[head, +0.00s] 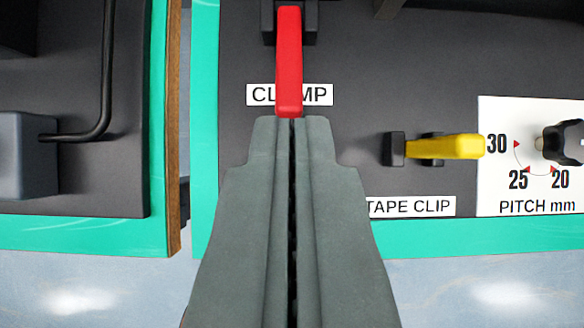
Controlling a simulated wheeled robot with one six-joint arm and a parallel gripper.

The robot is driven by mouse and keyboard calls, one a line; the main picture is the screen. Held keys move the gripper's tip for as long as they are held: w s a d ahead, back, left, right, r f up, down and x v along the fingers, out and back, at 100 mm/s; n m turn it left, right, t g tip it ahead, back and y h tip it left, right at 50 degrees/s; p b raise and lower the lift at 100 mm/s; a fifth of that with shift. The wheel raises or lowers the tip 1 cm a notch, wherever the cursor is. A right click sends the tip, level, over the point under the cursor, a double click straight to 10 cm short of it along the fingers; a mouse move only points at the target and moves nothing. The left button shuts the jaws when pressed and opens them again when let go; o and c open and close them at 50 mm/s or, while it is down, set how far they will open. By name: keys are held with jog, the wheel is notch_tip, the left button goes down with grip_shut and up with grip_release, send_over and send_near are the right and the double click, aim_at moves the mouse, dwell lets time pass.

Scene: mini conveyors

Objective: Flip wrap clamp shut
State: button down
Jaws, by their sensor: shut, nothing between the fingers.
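The wrap clamp is a red lever (289,60) at the top centre, on a black mount above and over the white label (262,95) reading CLAMP. The lever points down the picture toward me and covers part of the label. My gripper (291,120) is shut and empty. Its tips are at the lever's near end; I cannot tell whether they touch it. The fingers hide the panel below the lever.
A yellow tape clip lever (445,147) is to the right, with a black pitch knob (563,142) on a white dial beyond it. A separate teal-edged panel with a grey block (27,155) and black cable is at left, across a narrow gap.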

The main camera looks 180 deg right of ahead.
jog(key=shift+s+r, duration=0.55)
jog(key=shift+s, duration=0.25)
jog(key=shift+s+r, duration=0.5)
jog(key=shift+s, duration=0.25)
jog(key=s+r+t, duration=0.9)
jog(key=s+r, duration=0.3)
jog(key=shift+d+t, duration=0.25)
jog(key=shift+t, duration=0.15)
